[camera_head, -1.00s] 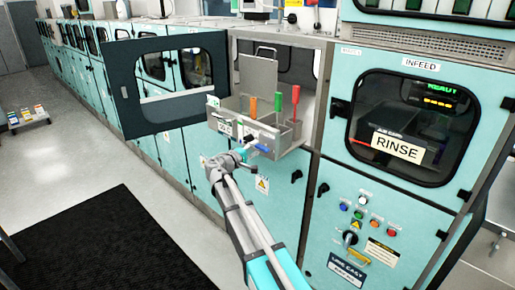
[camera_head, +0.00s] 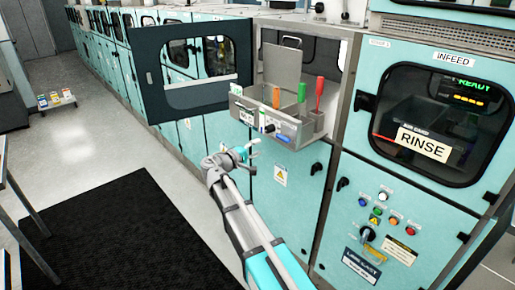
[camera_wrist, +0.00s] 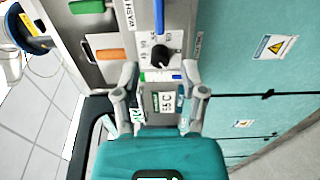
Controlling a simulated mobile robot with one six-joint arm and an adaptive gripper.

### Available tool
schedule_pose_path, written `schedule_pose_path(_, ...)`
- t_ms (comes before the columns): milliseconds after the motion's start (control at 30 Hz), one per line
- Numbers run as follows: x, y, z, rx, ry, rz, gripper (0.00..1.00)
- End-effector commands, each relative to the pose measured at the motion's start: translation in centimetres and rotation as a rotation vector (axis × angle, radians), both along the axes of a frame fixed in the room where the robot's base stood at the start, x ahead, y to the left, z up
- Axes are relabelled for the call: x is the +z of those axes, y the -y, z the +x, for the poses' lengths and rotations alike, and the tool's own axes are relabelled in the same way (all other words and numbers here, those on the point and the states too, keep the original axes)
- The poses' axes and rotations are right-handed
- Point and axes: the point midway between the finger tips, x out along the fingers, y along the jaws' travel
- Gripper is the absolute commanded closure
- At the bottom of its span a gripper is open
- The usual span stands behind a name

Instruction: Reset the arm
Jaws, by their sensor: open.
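My gripper (camera_head: 250,152) is in front of and below the grey drawer unit (camera_head: 250,118) in the head view, apart from it. In the wrist view my gripper (camera_wrist: 164,92) has its two fingers spread with nothing between them. Beyond the fingers is the unit's front panel with a black knob (camera_wrist: 166,54), a blue handle (camera_wrist: 162,22) and small labels.
A dark-framed door (camera_head: 200,97) stands open left of the drawer unit. The infeed cabinet (camera_head: 340,215) with a RINSE sign (camera_head: 423,145) and buttons is on the right. A black mat (camera_head: 125,230) lies on open floor. A small trolley (camera_head: 57,104) stands far left.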

Motion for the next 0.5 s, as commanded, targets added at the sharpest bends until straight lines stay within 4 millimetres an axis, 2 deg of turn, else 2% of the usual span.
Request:
schedule_pose_path(267, -0.2, 0.3, -0.2, -0.005, -0.005, 0.011, 0.46)
schedule_pose_path(367, -0.8, 1.2, -0.7, -0.019, -0.015, 0.042, 0.46)
schedule_pose_path(500, -2.5, 3.4, -2.1, -0.058, -0.047, 0.128, 0.46)
